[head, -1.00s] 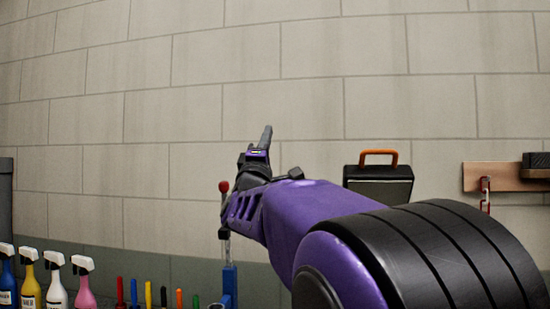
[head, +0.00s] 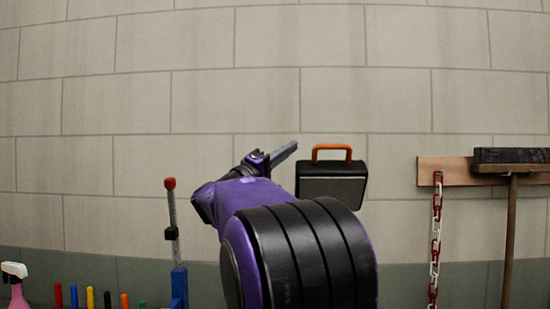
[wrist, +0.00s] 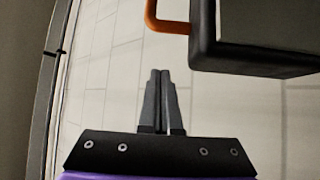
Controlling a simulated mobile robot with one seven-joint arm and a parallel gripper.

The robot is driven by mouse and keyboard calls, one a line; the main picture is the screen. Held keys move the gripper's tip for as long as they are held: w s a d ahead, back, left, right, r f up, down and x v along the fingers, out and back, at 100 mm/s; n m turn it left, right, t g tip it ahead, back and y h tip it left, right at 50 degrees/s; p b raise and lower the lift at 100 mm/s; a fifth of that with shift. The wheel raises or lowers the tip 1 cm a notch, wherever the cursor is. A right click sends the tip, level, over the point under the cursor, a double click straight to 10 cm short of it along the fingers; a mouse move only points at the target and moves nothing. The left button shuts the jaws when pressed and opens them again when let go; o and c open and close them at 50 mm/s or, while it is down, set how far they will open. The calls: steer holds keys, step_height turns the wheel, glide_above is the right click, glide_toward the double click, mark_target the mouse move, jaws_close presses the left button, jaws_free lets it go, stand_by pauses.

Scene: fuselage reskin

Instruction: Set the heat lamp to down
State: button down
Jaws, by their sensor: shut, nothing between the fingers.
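A black box with a grey face (head: 330,188) and an orange handle (head: 331,148) on top shows against the wall in the head view. It may be the heat lamp, but I cannot tell for sure. My gripper (head: 293,147) is just left of the box near its top corner, its fingers pointing up and right. In the wrist view the two grey fingers of my gripper (wrist: 158,74) are together and empty. The box (wrist: 262,62) and handle (wrist: 163,20) show beyond them, upper right. Part of the handle is cut off there.
A post with a red knob (head: 171,186) stands left of my arm. Bottom left are a pink spray bottle (head: 17,288) and several coloured tools (head: 90,297). At right, a wooden rack (head: 428,170) holds a red-white chain (head: 436,230) and a broom (head: 510,200).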

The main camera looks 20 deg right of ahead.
mark_target(304, 168)
steer(key=shift+s+d+f+b, duration=0.25)
steer(key=shift+s+d, duration=0.4)
steer(key=shift+d, duration=0.05)
steer(key=shift+s+d+f+b, duration=0.2)
steer(key=shift+s+d+b, duration=0.05)
steer(key=shift+s+d, duration=0.4)
